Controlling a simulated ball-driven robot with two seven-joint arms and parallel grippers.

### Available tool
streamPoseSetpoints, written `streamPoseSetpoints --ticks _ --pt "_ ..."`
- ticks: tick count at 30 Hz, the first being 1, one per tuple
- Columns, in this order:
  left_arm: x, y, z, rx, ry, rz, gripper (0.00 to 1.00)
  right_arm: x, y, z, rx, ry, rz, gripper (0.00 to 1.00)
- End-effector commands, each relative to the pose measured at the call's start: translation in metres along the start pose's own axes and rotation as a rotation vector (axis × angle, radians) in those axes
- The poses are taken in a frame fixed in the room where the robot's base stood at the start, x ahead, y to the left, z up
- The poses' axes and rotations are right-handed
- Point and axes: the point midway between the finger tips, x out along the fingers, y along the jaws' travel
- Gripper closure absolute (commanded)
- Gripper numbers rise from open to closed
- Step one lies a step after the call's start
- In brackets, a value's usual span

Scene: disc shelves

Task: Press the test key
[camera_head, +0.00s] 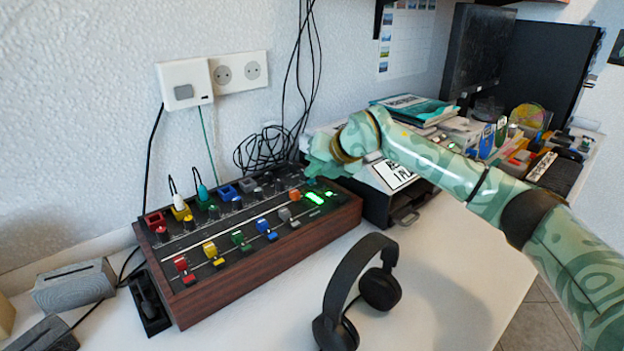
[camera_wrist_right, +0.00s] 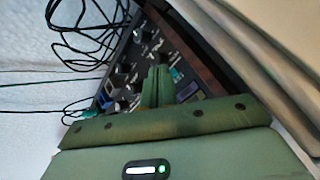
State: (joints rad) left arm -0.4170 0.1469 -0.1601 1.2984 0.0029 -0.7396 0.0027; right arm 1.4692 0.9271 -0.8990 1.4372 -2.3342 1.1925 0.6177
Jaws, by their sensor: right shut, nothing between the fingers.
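The mixing console (camera_head: 250,262), a dark panel in a wooden case, stands on the white table against the wall. It carries coloured sliders, knobs, coloured sockets and a lit green display (camera_head: 315,198). I cannot make out which control is the test key; no label is readable. My right gripper (camera_head: 318,172) is shut and empty, at the console's back right corner. I cannot tell whether it touches the panel. In the right wrist view its closed fingers (camera_wrist_right: 157,86) show in front of the panel's knobs (camera_wrist_right: 133,62), hiding part of it. My left gripper is not in view.
Black headphones (camera_head: 350,290) lie in front of the console. A grey speaker-like box (camera_head: 75,287) is at the left. Black cables (camera_head: 268,150) hang on the wall behind. Books (camera_head: 415,108) and a monitor (camera_head: 478,55) are at the back right. The front right tabletop is clear.

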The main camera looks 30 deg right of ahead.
Motion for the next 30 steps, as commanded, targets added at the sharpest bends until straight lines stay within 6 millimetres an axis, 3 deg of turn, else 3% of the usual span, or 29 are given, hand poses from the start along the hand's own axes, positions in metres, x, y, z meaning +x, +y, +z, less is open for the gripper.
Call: streamPoseSetpoints --ticks 30 --pt "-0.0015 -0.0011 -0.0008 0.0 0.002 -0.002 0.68 0.006 -0.0051 -0.0041 0.001 0.0 -0.002 1.0"
